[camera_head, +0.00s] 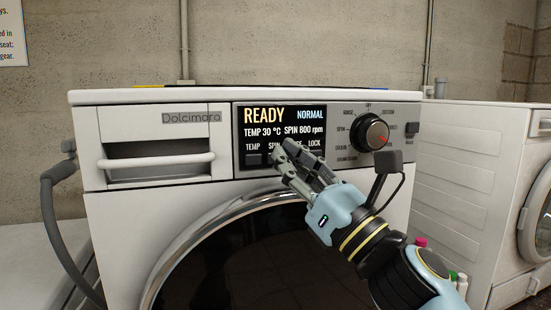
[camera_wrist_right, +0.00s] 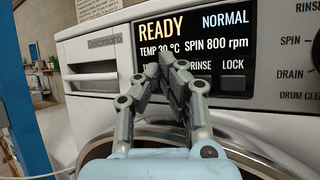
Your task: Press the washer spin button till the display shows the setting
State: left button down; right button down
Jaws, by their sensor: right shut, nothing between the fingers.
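The white washer (camera_head: 120,235) faces me. Its black display (camera_head: 290,113) reads READY, NORMAL, TEMP 30 °C and SPIN 800 rpm; it also shows in the wrist view (camera_wrist_right: 185,30). Below are the labels TEMP, SPIN, RINSE and LOCK, with a dark button (camera_head: 255,160) under TEMP. My right gripper (camera_head: 282,152) is shut and empty, its fingertips in front of the SPIN and RINSE area. In the wrist view the fingertips (camera_wrist_right: 160,78) cover the SPIN label. The spin button is hidden behind them, and I cannot tell whether they touch it. My left gripper is not in view.
A round knob (camera_head: 372,133) sits right of the display, and a drawer with a handle (camera_head: 160,160) sits left. The round door (camera_head: 215,240) is below. A grey hose (camera_head: 48,215) hangs at left.

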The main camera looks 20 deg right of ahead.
jog(key=s, duration=0.5)
jog(key=shift+d, duration=0.1)
dwell(0.4)
dwell(1.5)
